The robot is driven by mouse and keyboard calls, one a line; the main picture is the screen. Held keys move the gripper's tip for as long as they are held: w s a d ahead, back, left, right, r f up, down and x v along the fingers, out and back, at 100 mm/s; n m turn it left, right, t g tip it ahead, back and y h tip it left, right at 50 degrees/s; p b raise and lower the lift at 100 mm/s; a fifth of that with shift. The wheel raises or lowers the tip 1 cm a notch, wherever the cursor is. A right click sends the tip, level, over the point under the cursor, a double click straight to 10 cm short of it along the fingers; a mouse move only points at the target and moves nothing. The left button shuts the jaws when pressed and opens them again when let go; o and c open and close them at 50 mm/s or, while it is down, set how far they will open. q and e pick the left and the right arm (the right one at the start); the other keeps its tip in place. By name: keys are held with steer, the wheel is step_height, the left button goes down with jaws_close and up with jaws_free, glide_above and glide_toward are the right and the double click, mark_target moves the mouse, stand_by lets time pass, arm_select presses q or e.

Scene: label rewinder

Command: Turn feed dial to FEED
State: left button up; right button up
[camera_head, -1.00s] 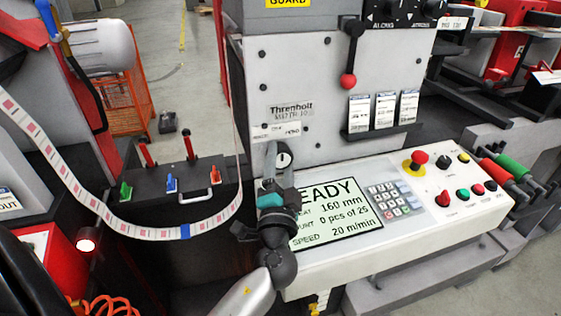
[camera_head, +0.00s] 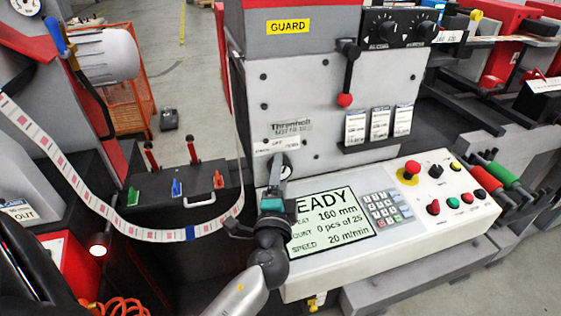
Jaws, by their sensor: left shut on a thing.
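A small round dial (camera_head: 285,171) sits on the grey front panel of the machine, under a white label strip (camera_head: 275,146) whose small words are too blurred to read. My left gripper (camera_head: 276,168) reaches up from below and is shut on this dial. Its grey fingers cover the dial's left part, so its pointer setting cannot be told. The gripper's teal and black body (camera_head: 270,205) stands in front of the left edge of the display (camera_head: 330,222), which reads READY in part. My right gripper is not in view.
A red-knobbed lever (camera_head: 346,75) hangs above and right of the dial. The sloping console carries a keypad (camera_head: 383,210) and a red emergency stop button (camera_head: 411,170). A printed label web (camera_head: 110,217) loops across the left, close to my left wrist.

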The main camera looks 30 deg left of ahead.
arm_select(q)
steer(key=m+p, duration=0.1)
steer(key=m+g+p, duration=0.1)
steer(key=p, duration=0.1)
steer(key=shift+r+h, duration=0.25)
steer(key=shift+h, duration=0.05)
steer(key=shift+f+m+p, duration=0.15)
steer(key=shift+m+p, duration=0.45)
steer(key=shift+p, duration=0.2)
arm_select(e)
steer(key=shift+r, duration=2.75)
arm_select(q)
steer(key=o, duration=1.4)
steer(key=shift+b+v, duration=1.6)
steer(key=shift+v, duration=6.05)
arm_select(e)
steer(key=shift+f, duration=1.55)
